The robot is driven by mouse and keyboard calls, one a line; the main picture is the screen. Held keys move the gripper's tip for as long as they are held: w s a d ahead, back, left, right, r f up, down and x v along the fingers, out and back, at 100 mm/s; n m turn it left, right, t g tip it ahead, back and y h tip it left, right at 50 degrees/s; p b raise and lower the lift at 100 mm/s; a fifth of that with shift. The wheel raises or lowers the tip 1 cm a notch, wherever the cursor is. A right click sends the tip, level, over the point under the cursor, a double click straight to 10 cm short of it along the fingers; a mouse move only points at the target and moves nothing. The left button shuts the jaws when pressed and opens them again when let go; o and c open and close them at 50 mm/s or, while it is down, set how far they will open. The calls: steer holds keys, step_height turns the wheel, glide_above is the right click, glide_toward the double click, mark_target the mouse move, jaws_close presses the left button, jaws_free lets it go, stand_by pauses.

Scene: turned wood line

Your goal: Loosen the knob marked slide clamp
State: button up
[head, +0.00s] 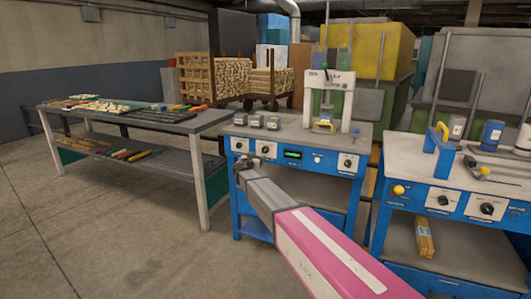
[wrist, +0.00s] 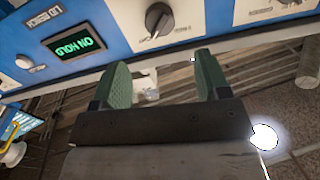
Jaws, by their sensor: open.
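My gripper (head: 243,166) is at the front of the blue middle bench, close to the left end of its panel. In the wrist view my gripper (wrist: 160,66) has two green fingers spread apart with nothing between them. A dark knob (wrist: 158,19) on a white plate stands beyond the fingertips, apart from them. It seems to be the knob left of the display in the head view (head: 266,148). Another knob (head: 238,144) sits at the panel's left end, and one (head: 347,162) at its right. I cannot read which label says slide clamp.
A green-lit display (head: 292,154) is on the panel. A white press (head: 328,95) and several small grey blocks stand on the bench top. A second blue bench (head: 465,190) with more knobs is at right, a grey table (head: 150,122) at left. Floor at left is clear.

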mark_target(264, 151)
steer(key=x, duration=0.9)
steer(key=shift+w+f, duration=0.1)
steer(key=c, duration=0.9)
